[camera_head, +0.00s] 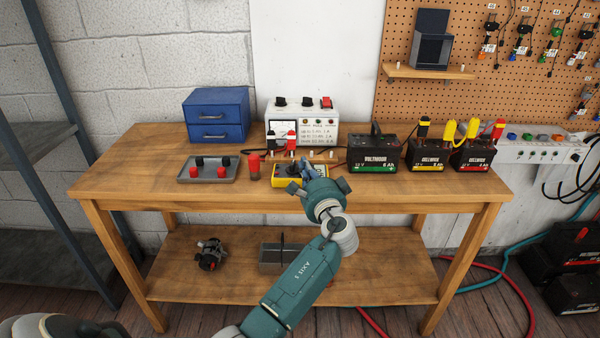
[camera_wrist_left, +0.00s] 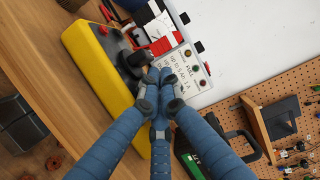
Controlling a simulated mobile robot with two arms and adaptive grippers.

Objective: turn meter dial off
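The yellow meter (camera_head: 284,181) lies near the front edge of the workbench, partly hidden by my left gripper (camera_head: 308,172). In the left wrist view the meter (camera_wrist_left: 92,55) is a yellow case with a dark face. Its black dial knob (camera_wrist_left: 133,64) stands up from that face. My left gripper (camera_wrist_left: 160,76) has its blue fingers drawn together, tips right beside the knob. I cannot tell whether they touch it. The dial's pointer setting cannot be read. My right gripper is not in view.
Behind the meter stands a white power supply (camera_head: 325,122) with knobs and a red switch. A grey tray (camera_head: 225,172) and a red-topped cylinder (camera_head: 254,167) sit to the left. Several batteries (camera_head: 374,155) stand to the right. The bench's left front (camera_head: 130,175) is clear.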

